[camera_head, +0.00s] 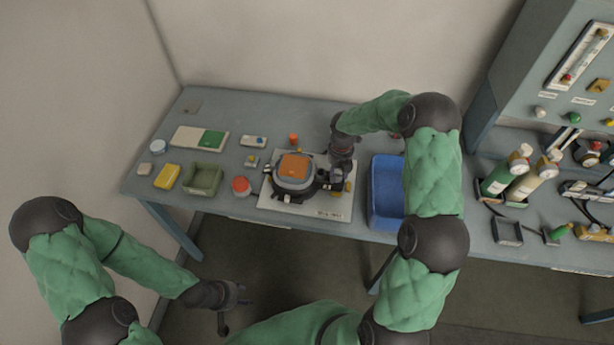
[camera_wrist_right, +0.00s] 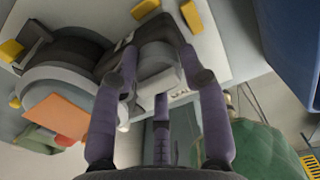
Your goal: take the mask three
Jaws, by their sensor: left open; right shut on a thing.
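The mask (camera_head: 293,168), a dark and grey round body with an orange square on top, sits on a white board (camera_head: 335,208) on the table. It also shows in the right wrist view (camera_wrist_right: 58,85) at the left. My right gripper (camera_head: 338,180) is at the mask's right side, over the board. In the right wrist view its fingers (camera_wrist_right: 160,75) are shut around a pale grey part sticking out from the mask; the exact contact is partly hidden. My left gripper (camera_head: 236,300) is open and empty, low in front of the table. I cannot make out a number on the mask.
A blue bin (camera_head: 386,225) stands right of the board, beneath my right arm. A red-lidded jar (camera_head: 241,186), a green tray (camera_head: 203,179) and a yellow block (camera_head: 167,177) lie to the left. Bottles (camera_head: 505,173) and a panel stand at the right.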

